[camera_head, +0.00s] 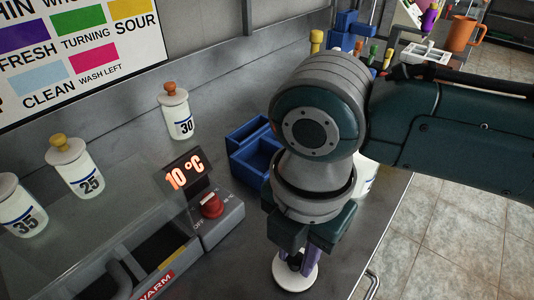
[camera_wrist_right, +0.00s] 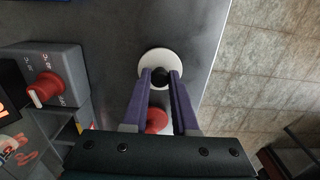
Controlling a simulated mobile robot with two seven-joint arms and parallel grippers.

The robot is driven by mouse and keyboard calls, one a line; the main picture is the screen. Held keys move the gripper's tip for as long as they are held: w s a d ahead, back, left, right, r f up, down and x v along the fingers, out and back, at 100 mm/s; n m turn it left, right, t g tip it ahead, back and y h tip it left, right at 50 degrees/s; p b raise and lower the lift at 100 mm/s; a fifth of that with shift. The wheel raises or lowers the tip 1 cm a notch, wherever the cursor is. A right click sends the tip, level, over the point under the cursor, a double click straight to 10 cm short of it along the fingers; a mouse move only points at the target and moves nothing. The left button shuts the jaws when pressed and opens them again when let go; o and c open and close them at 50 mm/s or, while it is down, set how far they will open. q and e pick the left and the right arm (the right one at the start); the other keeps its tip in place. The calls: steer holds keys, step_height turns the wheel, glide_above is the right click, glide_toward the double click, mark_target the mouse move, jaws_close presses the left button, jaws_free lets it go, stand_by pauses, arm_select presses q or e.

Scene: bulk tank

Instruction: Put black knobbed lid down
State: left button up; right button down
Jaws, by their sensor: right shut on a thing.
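The black-knobbed lid is a round white disc with a small black knob. It shows below my right gripper (camera_head: 297,262) in the head view, at the lid's pale rim (camera_head: 293,281). In the right wrist view the lid (camera_wrist_right: 150,58) lies at the tips of my right gripper (camera_wrist_right: 161,78), whose two purple fingers are shut on the black knob. The lid is over the grey counter (camera_head: 225,270) near its front edge. I cannot tell whether its underside touches the counter. My left gripper is not in view.
A control box with a red knob (camera_head: 211,206) and a 10 °C display (camera_head: 185,171) stands left of the gripper. A blue bin (camera_head: 247,163) is behind. A red round thing (camera_wrist_right: 156,120) shows between the fingers.

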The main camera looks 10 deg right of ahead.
steer(key=shift+f, duration=0.1)
steer(key=c, duration=0.7)
jaws_free()
